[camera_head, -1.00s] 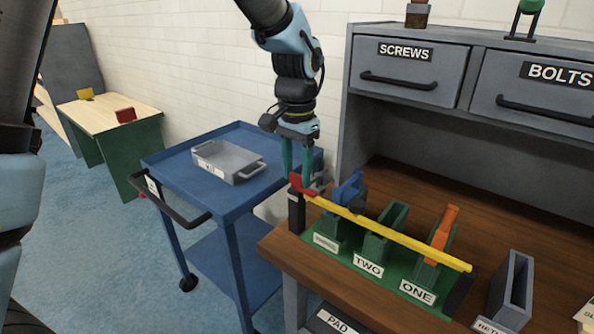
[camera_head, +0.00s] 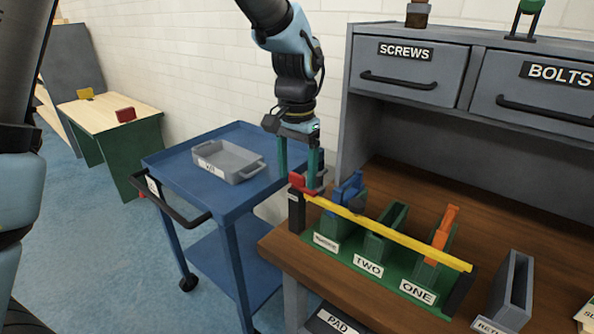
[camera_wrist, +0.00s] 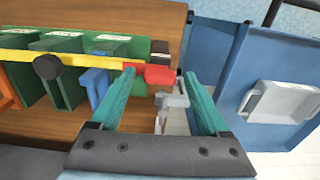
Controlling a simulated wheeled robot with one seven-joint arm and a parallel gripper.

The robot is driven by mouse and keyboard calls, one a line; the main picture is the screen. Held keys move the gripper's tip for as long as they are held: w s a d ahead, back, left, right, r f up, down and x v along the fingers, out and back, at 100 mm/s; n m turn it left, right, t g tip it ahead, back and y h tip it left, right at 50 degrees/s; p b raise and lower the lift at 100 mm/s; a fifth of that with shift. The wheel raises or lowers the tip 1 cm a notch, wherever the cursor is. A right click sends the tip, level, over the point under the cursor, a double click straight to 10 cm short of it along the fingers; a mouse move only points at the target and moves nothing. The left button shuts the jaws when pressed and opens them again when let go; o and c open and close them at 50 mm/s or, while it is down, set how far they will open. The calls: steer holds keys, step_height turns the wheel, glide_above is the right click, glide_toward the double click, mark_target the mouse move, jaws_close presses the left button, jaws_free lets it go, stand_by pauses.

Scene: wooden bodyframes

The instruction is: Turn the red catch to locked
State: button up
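The red catch (camera_head: 299,185) sits at the left end of a long yellow bar (camera_head: 400,236), on top of a dark post (camera_head: 296,212). The bar lies across the front of the green rack. My gripper (camera_head: 299,175) points down at the catch with its teal fingers spread. In the wrist view the red catch (camera_wrist: 159,74) shows beside the left fingertip, partly between the two fingers of my gripper (camera_wrist: 158,73). I cannot tell whether a finger touches it. A grey piece shows between the fingers below the catch.
The green rack (camera_head: 325,254) holds a blue piece (camera_head: 349,190) and an orange piece (camera_head: 442,228) behind the bar. A grey holder (camera_head: 513,285) stands to the right. A blue cart (camera_head: 180,175) with a grey tray (camera_head: 228,162) stands left of the bench.

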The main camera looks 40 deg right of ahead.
mark_target(297, 174)
step_height(297, 174, up, 11)
steer(key=b, duration=0.1)
steer(key=shift+b, duration=0.4)
steer(key=shift+f, duration=0.15)
stand_by(0.4)
steer(key=w+a+f+n, duration=0.4)
steer(key=w+a, duration=0.2)
steer(key=a, duration=0.5)
steer(key=w+a+f+n, duration=0.3)
steer(key=w+a, duration=0.3)
steer(key=a, duration=0.5)
steer(key=s+a+f+n, duration=0.1)
steer(key=a+f+n, duration=0.2)
steer(key=a, duration=0.6)
steer(key=s+a+f+n+t, duration=0.1)
steer(key=s+a+f+n, duration=0.1)
steer(key=a, duration=0.7)
steer(key=shift+s+a+f+n+t, duration=0.25)
steer(key=shift+a+f+n, duration=0.2)
steer(key=shift+n, duration=0.35)
